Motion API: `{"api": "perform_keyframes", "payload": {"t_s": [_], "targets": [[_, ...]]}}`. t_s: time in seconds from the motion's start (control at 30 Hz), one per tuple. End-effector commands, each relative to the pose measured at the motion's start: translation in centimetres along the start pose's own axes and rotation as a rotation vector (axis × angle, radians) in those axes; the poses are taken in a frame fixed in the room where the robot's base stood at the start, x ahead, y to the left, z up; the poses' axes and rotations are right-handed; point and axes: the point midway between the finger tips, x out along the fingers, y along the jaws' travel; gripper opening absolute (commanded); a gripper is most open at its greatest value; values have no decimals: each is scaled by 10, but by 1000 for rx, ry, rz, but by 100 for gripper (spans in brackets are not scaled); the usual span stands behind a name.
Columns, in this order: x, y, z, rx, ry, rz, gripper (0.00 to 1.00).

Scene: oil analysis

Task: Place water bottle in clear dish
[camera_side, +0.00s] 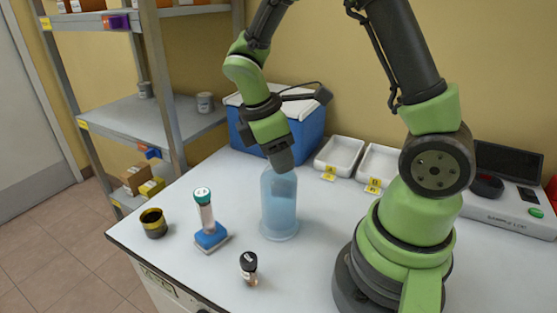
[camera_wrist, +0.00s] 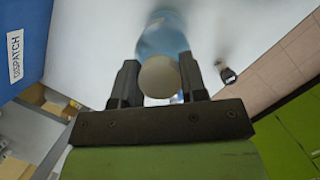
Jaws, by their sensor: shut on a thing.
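The water bottle (camera_side: 280,204) is pale blue and see-through. It is upright over the white bench, left of my arm's base. My gripper (camera_side: 280,160) points down from above and is shut on the bottle's top. In the wrist view, the bottle's round pale cap (camera_wrist: 159,77) sits between the two fingers, with the blue body (camera_wrist: 162,38) beyond it. A faint, wider clear rim (camera_side: 281,234) shows around the bottle's foot; it looks like the clear dish, but I cannot tell whether the bottle rests in it.
A teal-capped tube (camera_side: 205,212) in a blue holder (camera_side: 211,236), a black-capped vial (camera_side: 249,268) and a dark yellow-rimmed jar (camera_side: 153,223) stand to the left and front. A blue cooler (camera_side: 310,127) and white trays (camera_side: 340,153) are behind. Bench shows clear between them.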

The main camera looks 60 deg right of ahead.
Motion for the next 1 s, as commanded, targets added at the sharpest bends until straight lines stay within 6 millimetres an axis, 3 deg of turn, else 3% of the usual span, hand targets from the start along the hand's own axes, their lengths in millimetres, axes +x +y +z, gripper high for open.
{"api": "perform_keyframes", "payload": {"t_s": [0.1, 0.47, 0.5, 0.6, 1.0], "targets": [[10, 0, -3, 0, 0, -1, 0], [13, 0, -4, 0, 1, 0, 0], [13, 0, -4, -1, 1, 0, 44], [13, 0, -4, 0, 1, 0, 65], [3, 1, -4, 1, 3, 4, 65]]}}
